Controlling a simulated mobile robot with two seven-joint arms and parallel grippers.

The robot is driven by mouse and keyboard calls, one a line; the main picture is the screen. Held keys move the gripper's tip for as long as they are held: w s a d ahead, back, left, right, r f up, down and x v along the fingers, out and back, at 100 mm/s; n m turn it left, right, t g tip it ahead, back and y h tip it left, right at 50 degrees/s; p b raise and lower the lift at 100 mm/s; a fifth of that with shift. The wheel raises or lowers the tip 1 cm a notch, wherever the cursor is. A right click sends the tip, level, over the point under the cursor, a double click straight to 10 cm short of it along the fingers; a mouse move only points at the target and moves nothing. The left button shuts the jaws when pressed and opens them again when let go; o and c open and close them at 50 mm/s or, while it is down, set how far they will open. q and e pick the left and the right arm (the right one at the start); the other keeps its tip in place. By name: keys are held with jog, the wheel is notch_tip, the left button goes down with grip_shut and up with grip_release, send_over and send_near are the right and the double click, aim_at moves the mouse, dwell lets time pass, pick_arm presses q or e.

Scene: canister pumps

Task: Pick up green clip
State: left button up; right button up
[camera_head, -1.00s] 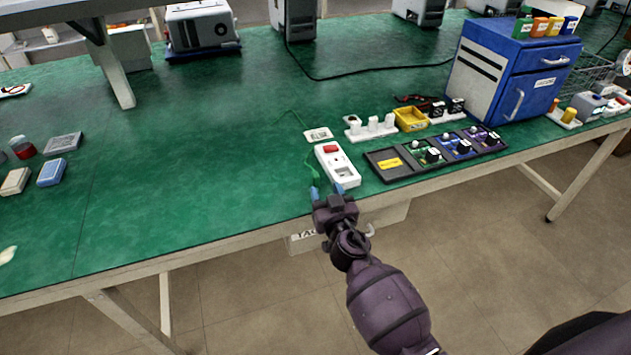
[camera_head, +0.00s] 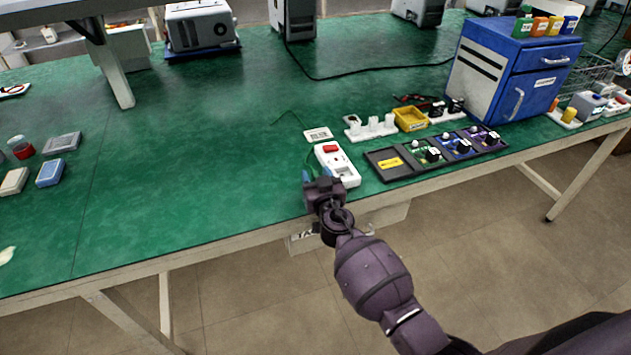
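A small green clip (camera_head: 312,160), thin and hard to make out against the green mat, lies along the left side of a white device (camera_head: 338,165) with a red part on top. My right gripper (camera_head: 318,178) is over the front edge of the bench at the near end of the clip. Its left blue fingertip shows at the outer side of the gripper, so the fingers look apart. The other fingertip is mostly hidden, and I cannot tell whether the clip lies between them. My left gripper is not in view.
A black tray (camera_head: 374,161) with several small parts stands right of the white device. Behind it are a white rack (camera_head: 371,127) and a yellow bin (camera_head: 410,119). A blue drawer cabinet (camera_head: 520,75) stands at the right.

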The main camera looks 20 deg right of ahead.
grip_shut()
jog(key=shift+r, duration=0.1)
jog(key=shift+r, duration=0.2)
jog(key=s, duration=1.8)
jog(key=shift+a+b, duration=0.35)
jog(key=shift+a, duration=0.1)
jog(key=shift+d, duration=0.15)
